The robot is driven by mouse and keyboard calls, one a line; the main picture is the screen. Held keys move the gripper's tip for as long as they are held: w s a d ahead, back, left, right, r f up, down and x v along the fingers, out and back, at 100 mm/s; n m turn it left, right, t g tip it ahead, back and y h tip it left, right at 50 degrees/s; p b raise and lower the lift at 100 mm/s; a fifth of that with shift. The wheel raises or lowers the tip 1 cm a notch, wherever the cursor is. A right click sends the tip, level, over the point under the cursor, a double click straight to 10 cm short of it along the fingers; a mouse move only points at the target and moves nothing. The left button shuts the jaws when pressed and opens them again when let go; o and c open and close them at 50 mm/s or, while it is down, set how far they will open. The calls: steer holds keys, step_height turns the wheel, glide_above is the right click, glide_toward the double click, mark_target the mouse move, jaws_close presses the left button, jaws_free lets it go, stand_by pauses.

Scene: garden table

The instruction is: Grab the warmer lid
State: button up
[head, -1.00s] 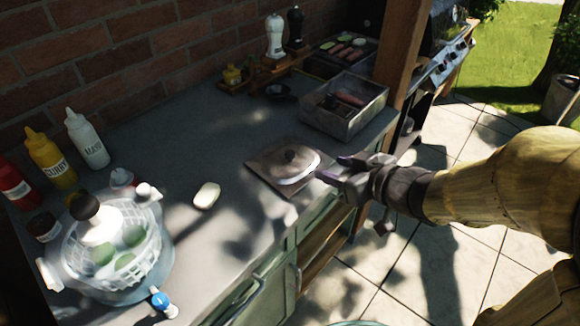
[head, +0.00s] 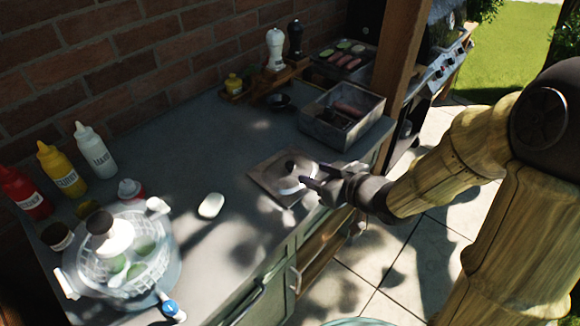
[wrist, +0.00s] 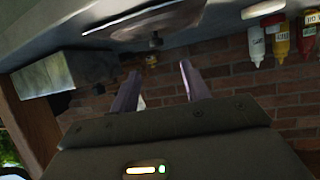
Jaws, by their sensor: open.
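The warmer lid (head: 268,183) is a flat, metallic plate with a dark knob (head: 290,165) on top, lying on the grey counter. In the wrist view, which is upside down, the lid (wrist: 150,20) shows at the top with its knob (wrist: 156,42) hanging toward my fingers. My gripper (head: 308,175) is at the right side of the lid, close to the knob. Its two purple fingers (wrist: 160,69) are apart with nothing between them, and the knob lies beyond their tips. I cannot tell whether a finger touches the lid.
A metal bin (head: 342,113) with sausages stands behind the lid. A white soap-like object (head: 211,206) lies left of it. A glass pot (head: 120,255) and sauce bottles (head: 95,150) are at the left. A wooden post (head: 400,70) rises behind the bin.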

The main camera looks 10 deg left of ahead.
mark_target(290, 164)
steer(key=shift+w+a+r+p, duration=0.15)
steer(key=shift+w+a+p, duration=0.25)
steer(key=shift+p, duration=1.3)
steer(key=p, duration=0.2)
steer(key=f+p, duration=0.1)
steer(key=p, duration=0.1)
steer(key=shift+w+a, duration=0.1)
steer(key=shift+a, duration=0.15)
steer(key=x, duration=0.5)
steer(key=shift+d+f, duration=0.1)
steer(key=shift+f, duration=0.15)
steer(key=shift+p+x, duration=0.8)
steer(key=shift+x, duration=1.8)
steer(key=shift+w+d, duration=0.15)
steer(key=shift+w, duration=0.05)
steer(key=shift+r, duration=0.1)
jaws_close()
